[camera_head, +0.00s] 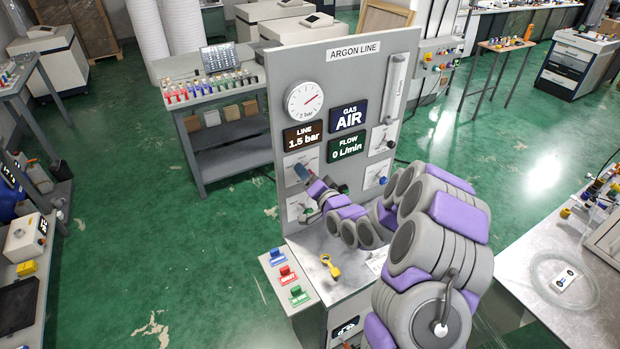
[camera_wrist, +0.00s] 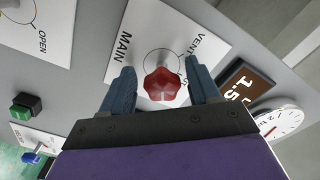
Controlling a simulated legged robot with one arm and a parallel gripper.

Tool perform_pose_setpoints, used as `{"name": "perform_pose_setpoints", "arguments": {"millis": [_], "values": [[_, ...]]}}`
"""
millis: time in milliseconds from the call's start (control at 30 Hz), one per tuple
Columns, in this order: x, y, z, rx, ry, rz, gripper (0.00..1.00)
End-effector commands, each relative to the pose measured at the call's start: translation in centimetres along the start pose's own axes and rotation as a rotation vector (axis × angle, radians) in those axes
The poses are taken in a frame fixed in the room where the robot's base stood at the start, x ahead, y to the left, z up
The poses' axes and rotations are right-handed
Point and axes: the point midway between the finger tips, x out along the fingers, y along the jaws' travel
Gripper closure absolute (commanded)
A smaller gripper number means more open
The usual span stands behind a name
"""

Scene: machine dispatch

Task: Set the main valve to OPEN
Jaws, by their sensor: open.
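A red lobed knob (camera_wrist: 163,84) sits on a white plate in the wrist view. The words MAIN and VENT show on this plate (camera_wrist: 150,25). My gripper (camera_wrist: 162,90) is open, with one blue-grey finger on each side of the knob; I cannot tell whether either finger touches it. The red knob is not clearly visible there. The knob's pointer direction is hard to tell.
A gauge (camera_head: 305,99), an AIR display (camera_head: 348,117) and a 0 L/min flow display (camera_head: 346,145) are on the panel. Coloured tags (camera_head: 288,273) and a yellow item (camera_head: 330,265) lie below.

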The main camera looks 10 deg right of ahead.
Motion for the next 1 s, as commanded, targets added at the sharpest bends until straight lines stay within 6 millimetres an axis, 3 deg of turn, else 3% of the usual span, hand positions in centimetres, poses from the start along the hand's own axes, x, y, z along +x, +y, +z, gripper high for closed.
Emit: {"name": "perform_pose_setpoints", "arguments": {"millis": [267, 800, 1000], "values": [[-2.4, 0.1, 0.0, 0.002, -0.002, 0.003, 0.39], [-11.9, 0.0, -0.3, 0.008, 0.002, 0.006, 0.39], [-12.3, 0.0, -0.2, 0.008, -0.007, 0.004, 0.39]]}}
